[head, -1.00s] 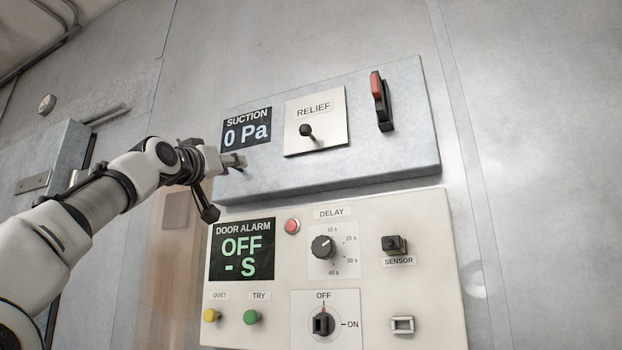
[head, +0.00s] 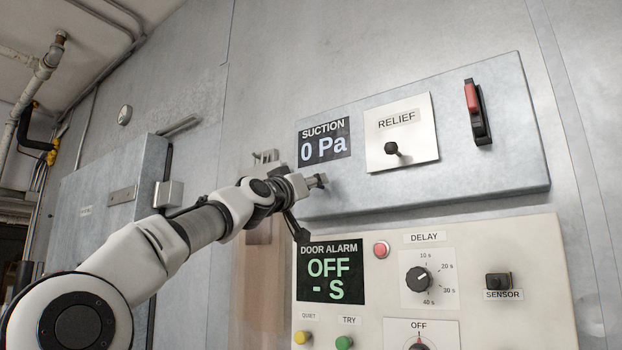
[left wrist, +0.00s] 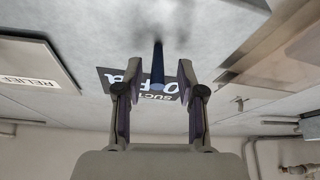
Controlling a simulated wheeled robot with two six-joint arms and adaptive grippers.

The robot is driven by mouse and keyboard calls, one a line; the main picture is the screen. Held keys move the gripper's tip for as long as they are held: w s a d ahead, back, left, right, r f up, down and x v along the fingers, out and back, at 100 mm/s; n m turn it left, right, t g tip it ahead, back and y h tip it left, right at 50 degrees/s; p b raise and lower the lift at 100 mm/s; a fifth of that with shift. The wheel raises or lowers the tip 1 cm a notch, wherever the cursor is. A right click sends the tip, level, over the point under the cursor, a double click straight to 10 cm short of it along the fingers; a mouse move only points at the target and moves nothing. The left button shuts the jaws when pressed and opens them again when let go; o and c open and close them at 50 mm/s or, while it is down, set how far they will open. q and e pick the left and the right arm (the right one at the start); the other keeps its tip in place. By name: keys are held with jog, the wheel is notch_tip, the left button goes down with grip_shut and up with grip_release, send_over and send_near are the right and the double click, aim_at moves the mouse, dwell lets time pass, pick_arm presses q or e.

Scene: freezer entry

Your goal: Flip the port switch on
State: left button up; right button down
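A dark lever-like rod with a bluish end (left wrist: 157,70) shows in the left wrist view, in front of the SUCTION display (left wrist: 135,84). My left gripper (left wrist: 157,75) is open, one finger on each side of the rod, with gaps visible. In the head view my left gripper (head: 318,182) is by the lower left part of the grey box (head: 440,190), just below the SUCTION display (head: 324,143), and hides what is behind it. The RELIEF toggle (head: 392,149) and a red-handled switch (head: 477,112) are further right. No switch labelled port is legible. My right gripper is out of view.
The door alarm panel (head: 520,240) below carries a display reading OFF (head: 330,270), a red button (head: 381,250), a DELAY knob (head: 417,279) and a SENSOR part (head: 498,281). A grey cabinet (head: 95,205) and pipes (head: 40,70) are at the left.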

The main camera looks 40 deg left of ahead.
pick_arm(q)
jog(key=shift+w+d, duration=0.15)
jog(key=shift+d, duration=0.05)
jog(key=c, duration=0.3)
grip_shut()
jog(key=shift+a, duration=0.15)
jog(key=shift+r+p, duration=0.25)
jog(key=shift+p, duration=0.1)
jog(key=r+g+p, duration=0.1)
jog(key=p, duration=0.2)
jog(key=g+p, duration=0.2)
jog(key=shift+r+m+h+p, duration=0.3)
jog(key=shift+r+p, duration=0.1)
jog(key=shift+f+g, duration=0.1)
jog(key=shift+g, duration=0.3)
jog(key=shift+f, duration=0.2)
